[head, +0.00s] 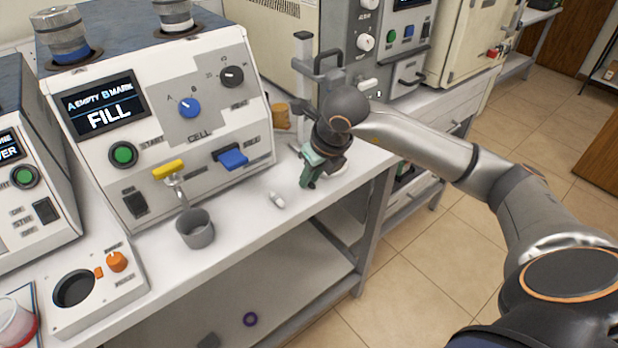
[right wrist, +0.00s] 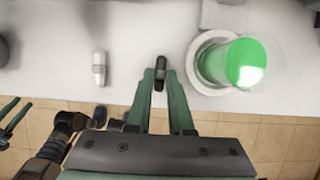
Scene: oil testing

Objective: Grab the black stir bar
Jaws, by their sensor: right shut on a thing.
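My right gripper (head: 308,183) is low over the white bench top near its front edge. In the right wrist view its green fingers (right wrist: 161,75) are closed around the black stir bar (right wrist: 160,63), which stands out between the tips. In the head view the fingers hide the bar. A white stir bar (head: 277,199) lies on the bench to the left of the gripper, and it also shows in the right wrist view (right wrist: 99,68). Part of what looks like my left gripper (right wrist: 12,118) shows at the wrist view's left edge; its jaw state is unclear.
A beaker with green contents (right wrist: 240,62) stands close to the right of the gripper. A grey cup (head: 195,230) sits under the tap of the white FILL machine (head: 165,110). A station with an orange knob (head: 117,261) stands at lower left. The bench's front edge is close.

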